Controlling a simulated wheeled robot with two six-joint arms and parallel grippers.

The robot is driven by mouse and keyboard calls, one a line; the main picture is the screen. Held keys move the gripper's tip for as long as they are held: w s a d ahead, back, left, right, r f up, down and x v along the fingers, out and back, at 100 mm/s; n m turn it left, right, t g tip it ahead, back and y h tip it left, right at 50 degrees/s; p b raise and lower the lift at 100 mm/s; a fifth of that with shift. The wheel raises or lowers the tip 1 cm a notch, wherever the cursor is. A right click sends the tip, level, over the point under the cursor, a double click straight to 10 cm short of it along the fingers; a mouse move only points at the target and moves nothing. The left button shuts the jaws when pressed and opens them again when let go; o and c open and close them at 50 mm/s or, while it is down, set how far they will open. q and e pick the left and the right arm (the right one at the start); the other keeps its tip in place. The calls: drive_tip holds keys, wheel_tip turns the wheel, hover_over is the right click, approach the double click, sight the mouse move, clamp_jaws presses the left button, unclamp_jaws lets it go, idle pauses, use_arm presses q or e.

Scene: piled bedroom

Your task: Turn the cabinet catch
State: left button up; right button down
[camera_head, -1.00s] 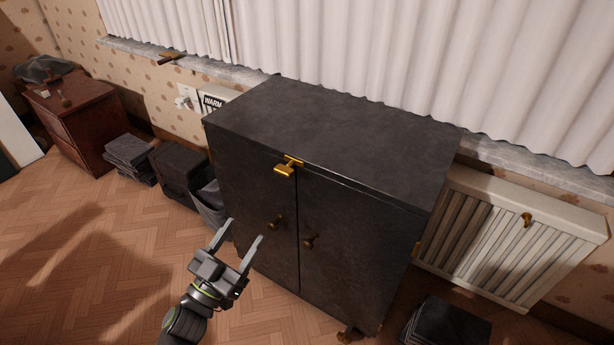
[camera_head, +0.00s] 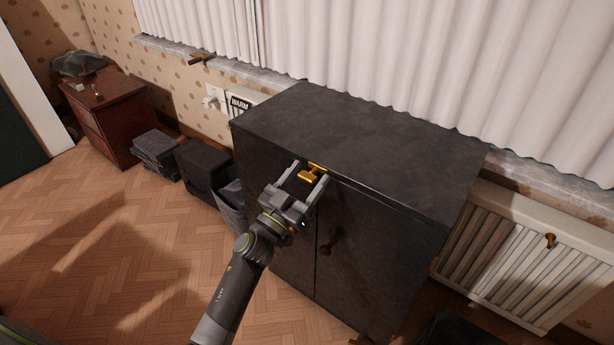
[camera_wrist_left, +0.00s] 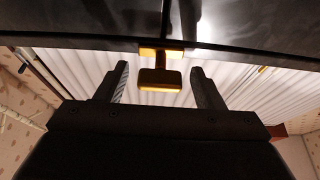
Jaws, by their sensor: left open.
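The dark cabinet (camera_head: 375,145) stands below the curtained window. Its gold catch (camera_head: 311,174) sits at the top front edge, where the two doors meet. My left gripper (camera_head: 308,173) is open at the catch, with one finger on each side of it. In the left wrist view the catch (camera_wrist_left: 160,78) shows between the two spread fingers (camera_wrist_left: 160,82), with a gap on each side. No grip on it shows. One dark door knob (camera_head: 327,248) is visible; the other is hidden behind my left gripper and arm. My right gripper is out of view.
A white radiator (camera_head: 520,255) stands to the right of the cabinet. Dark boxes (camera_head: 203,166) and a stack of dark items (camera_head: 156,149) sit on the floor to the left, near a brown drawer unit (camera_head: 112,122). The wooden floor at left is clear.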

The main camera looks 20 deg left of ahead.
use_arm(q)
drive_tip(key=shift+w+d+r, duration=0.1)
drive_tip(key=shift+w, duration=0.1)
drive_tip(key=c, duration=1)
